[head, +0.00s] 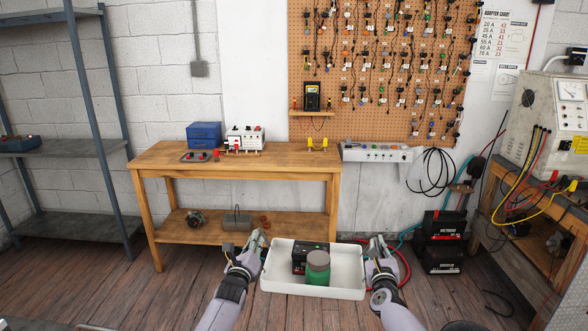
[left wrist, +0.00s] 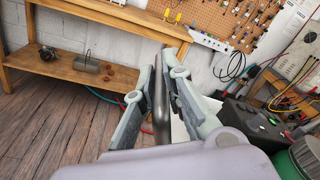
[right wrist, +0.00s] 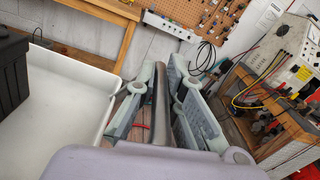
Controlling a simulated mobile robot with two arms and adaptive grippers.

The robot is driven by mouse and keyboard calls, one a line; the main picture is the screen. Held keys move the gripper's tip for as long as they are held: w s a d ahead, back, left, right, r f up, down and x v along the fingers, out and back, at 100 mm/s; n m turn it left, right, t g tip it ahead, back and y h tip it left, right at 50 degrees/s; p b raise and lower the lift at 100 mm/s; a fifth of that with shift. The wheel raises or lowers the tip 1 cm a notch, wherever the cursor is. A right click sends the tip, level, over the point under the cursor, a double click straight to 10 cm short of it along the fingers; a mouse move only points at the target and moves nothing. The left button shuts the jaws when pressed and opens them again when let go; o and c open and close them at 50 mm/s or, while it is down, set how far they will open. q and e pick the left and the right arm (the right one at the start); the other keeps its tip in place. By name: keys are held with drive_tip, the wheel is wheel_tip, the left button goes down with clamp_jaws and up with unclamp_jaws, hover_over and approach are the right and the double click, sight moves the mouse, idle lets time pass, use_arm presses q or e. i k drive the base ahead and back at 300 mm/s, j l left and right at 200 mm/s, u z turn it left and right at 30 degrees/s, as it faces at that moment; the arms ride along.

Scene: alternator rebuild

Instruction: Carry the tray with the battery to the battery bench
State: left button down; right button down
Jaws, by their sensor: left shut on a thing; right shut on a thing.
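The white tray (head: 345,274) is held level in front of me, above the wooden floor. It carries the black battery (head: 299,258) and a green jar with a grey-green lid (head: 318,270) in front of it. My left gripper (head: 257,240) is shut on the tray's left handle; the dark handle bar (left wrist: 162,100) shows between its fingers in the left wrist view. My right gripper (head: 378,243) is shut on the right handle, whose bar (right wrist: 160,95) shows in the right wrist view. The jar hides part of the battery in the head view.
A wooden bench (head: 240,162) stands ahead against the wall, with a blue box (head: 204,134) and a white device (head: 245,138) on top. Black batteries (head: 443,240) and hoses lie on the floor to its right. Another bench with a tester (head: 553,120) is at right, a metal shelf (head: 75,155) at left.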

sight(301, 158)
drive_tip(key=i, duration=1.1)
drive_tip(key=i+u, duration=0.1)
drive_tip(key=i, duration=1)
drive_tip(key=i+l+u, duration=0.1)
drive_tip(key=i, duration=0.95)
drive_tip(key=l, duration=0.1)
